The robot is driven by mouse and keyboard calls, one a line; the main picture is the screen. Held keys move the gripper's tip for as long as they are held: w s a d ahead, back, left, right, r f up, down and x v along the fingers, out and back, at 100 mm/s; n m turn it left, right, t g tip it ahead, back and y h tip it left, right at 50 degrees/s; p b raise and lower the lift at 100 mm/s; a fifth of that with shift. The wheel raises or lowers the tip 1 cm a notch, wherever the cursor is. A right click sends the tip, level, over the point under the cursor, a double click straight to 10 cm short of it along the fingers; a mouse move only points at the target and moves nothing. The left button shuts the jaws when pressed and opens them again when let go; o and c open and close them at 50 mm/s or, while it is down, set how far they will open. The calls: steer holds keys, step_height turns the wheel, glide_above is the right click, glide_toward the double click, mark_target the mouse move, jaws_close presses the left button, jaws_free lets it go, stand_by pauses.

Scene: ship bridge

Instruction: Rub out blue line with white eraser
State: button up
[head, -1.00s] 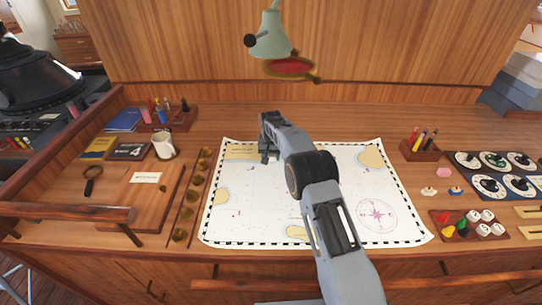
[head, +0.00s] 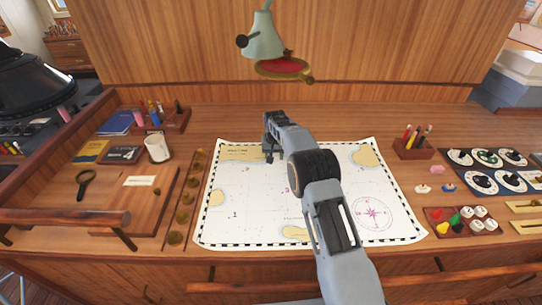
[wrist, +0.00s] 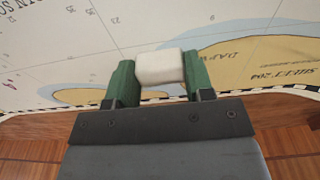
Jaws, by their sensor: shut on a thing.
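My gripper (wrist: 160,85) is shut on the white eraser (wrist: 160,67), which sits between its two green fingers in the wrist view. In the head view my gripper (head: 269,152) is over the far part of the chart (head: 260,222), left of its middle, and the eraser cannot be made out there. In the wrist view the eraser is over the chart (wrist: 60,50) near its edge, beside a tan land patch; I cannot tell whether it touches the paper. I cannot make out a blue line in either view; my arm covers part of the chart.
Right of the chart are a pencil holder (head: 414,148), a pink block (head: 437,170) and a tray of coloured pieces (head: 462,222). A lamp (head: 262,40) hangs at the back.

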mark_target(284, 159)
steer(key=shift+w+d, duration=0.1)
steer(key=shift+d, duration=0.6)
steer(key=shift+d, duration=0.1)
steer(key=shift+w+d, duration=0.15)
steer(key=shift+d, duration=1)
steer(key=shift+w+d, duration=0.15)
steer(key=shift+d, duration=1.05)
steer(key=shift+w+d, duration=0.15)
steer(key=shift+d, duration=1.15)
steer(key=shift+d, duration=0.1)
steer(key=shift+w+d+p, duration=0.15)
steer(key=shift+d+p, duration=0.25)
steer(key=shift+d, duration=0.7)
